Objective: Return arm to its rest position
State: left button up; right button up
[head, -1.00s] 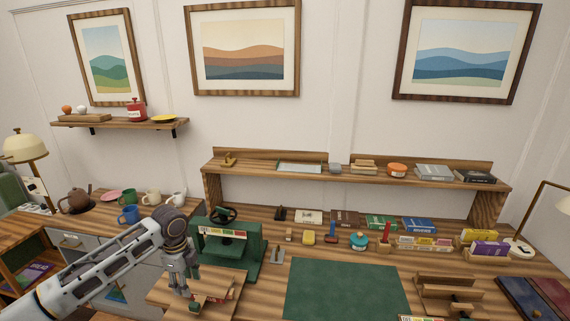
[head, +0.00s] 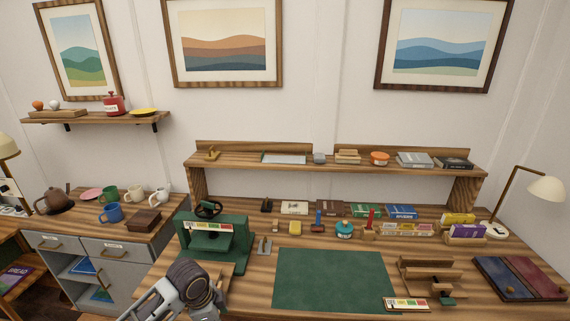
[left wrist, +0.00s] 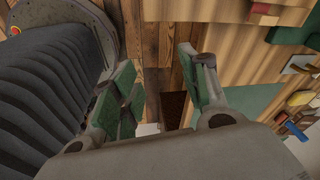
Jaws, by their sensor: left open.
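My left arm (head: 185,292) shows at the bottom edge of the head view, in front of the green press. Its fingers are out of that picture. In the left wrist view my left gripper (left wrist: 160,68) is open, its green-padded fingers spread with nothing held between them. Behind the fingers are wooden planks and a dark gap. My right gripper is in neither view.
The green press (head: 215,245) stands close behind my left arm on the desk. A dark green mat (head: 332,280) lies clear on the desk to the right.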

pick_arm(q)
jog(key=s+d+f+n+t, duration=0.1)
jog(key=s+d+n, duration=0.2)
jog(key=s+n, duration=0.35)
jog(key=shift+s+a+n+t+y, duration=0.5)
jog(key=shift+s+a+n+y, duration=0.2)
jog(key=shift+s+a+n, duration=3.05)
jog(key=s+d+f+g, duration=0.1)
jog(key=s+f, duration=0.1)
jog(key=f, duration=1.5)
jog(key=s+f, duration=0.2)
jog(key=f, duration=1.5)
jog(key=s+a+f, duration=0.2)
jog(key=s+f, duration=0.7)
jog(key=s, duration=0.2)
jog(key=s+a+f+m+g, duration=0.1)
jog(key=s+a+f, duration=0.1)
jog(key=s+f, duration=0.7)
jog(key=shift+s+f+g, duration=0.3)
jog(key=shift+s+f, duration=0.1)
jog(key=shift+s, duration=0.45)
jog(key=shift+d, duration=0.1)
